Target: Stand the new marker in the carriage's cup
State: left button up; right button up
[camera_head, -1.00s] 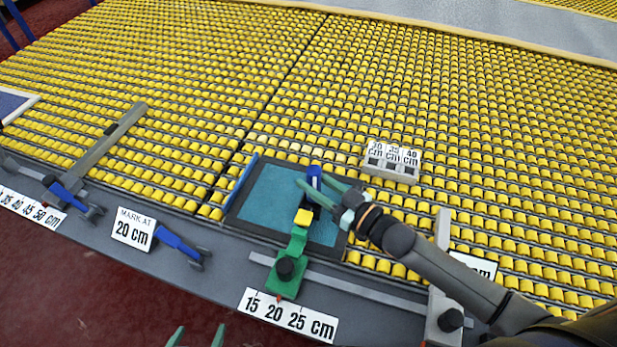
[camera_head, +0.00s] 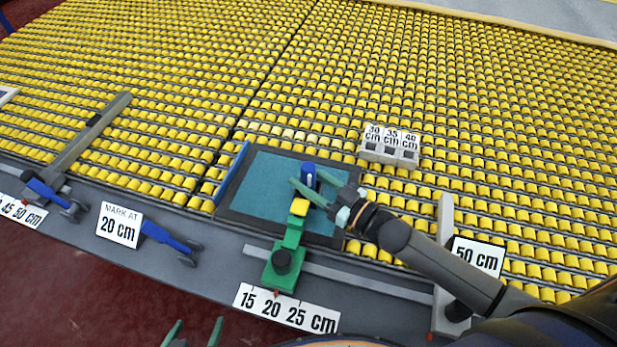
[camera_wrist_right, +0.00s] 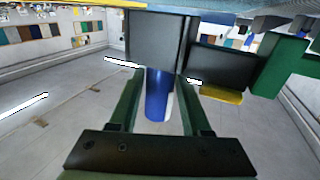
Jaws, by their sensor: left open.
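The green carriage (camera_head: 283,262) sits on the rail at the front, its arm reaching back to a yellow block (camera_head: 299,207). The blue marker (camera_head: 308,171) stands upright just beyond that block. My right gripper (camera_head: 307,177) has its fingers on both sides of the marker. In the right wrist view the blue marker (camera_wrist_right: 157,98), with a white strip, is between the fingertips. Its other end is hidden by a dark block (camera_wrist_right: 155,40) at the carriage, so I cannot tell how deep it sits in the cup. My left gripper (camera_head: 194,332) is open and empty at the bottom edge.
A teal panel (camera_head: 262,188) lies under the marker. A grey holder (camera_head: 390,150) with 30, 35 and 40 cm labels stands behind it. A "mark at 20 cm" sign (camera_head: 119,224) and a loose blue tool (camera_head: 168,238) are at left. A "50 cm" sign (camera_head: 478,256) stands right.

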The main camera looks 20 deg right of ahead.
aim_at(314, 182)
jog(key=shift+o, duration=1.3)
jog(key=shift+r, duration=0.15)
jog(key=shift+s+d, duration=0.1)
jog(key=shift+s, duration=0.05)
jog(key=p+v, duration=0.2)
jog(key=v, duration=0.4)
jog(key=shift+r+p, duration=0.1)
jog(key=shift+p, duration=0.3)
jog(key=shift+s+d, duration=0.35)
jog(key=shift+s, duration=0.1)
